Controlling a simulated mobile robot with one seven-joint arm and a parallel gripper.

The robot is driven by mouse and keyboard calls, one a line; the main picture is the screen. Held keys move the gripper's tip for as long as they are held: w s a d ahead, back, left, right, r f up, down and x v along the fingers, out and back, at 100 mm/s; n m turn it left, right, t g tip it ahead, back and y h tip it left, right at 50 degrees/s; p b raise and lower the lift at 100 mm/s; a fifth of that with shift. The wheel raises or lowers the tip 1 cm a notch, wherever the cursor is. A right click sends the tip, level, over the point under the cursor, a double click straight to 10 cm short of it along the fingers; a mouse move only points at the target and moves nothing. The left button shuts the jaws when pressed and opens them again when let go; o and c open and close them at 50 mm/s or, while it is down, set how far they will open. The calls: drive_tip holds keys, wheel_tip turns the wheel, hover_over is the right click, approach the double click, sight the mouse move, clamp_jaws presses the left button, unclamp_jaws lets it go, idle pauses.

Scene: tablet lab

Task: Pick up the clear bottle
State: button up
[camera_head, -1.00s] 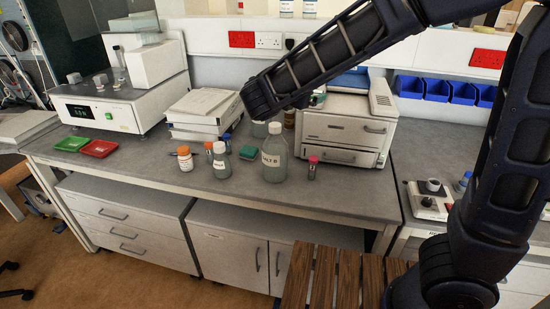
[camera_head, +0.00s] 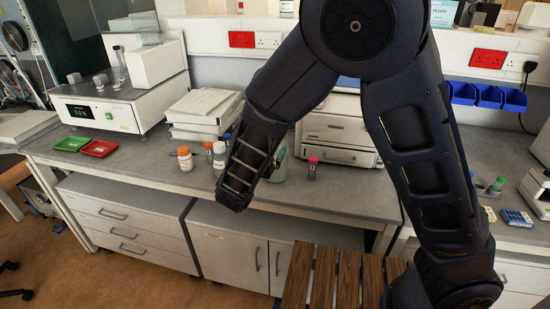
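A large clear bottle (camera_head: 279,170) stands on the grey bench, mostly hidden behind my arm. Only its right side shows. I cannot tell for sure which one the task means. My forearm reaches down from the top across the bench, and its lower end is in front of the bench edge. My gripper does not show, so I cannot see whether it holds anything.
An orange-capped bottle (camera_head: 185,158) and a pink-capped vial (camera_head: 312,167) stand nearby. Green (camera_head: 72,144) and red (camera_head: 99,149) trays lie left. A wooden slatted surface (camera_head: 335,280) is in front.

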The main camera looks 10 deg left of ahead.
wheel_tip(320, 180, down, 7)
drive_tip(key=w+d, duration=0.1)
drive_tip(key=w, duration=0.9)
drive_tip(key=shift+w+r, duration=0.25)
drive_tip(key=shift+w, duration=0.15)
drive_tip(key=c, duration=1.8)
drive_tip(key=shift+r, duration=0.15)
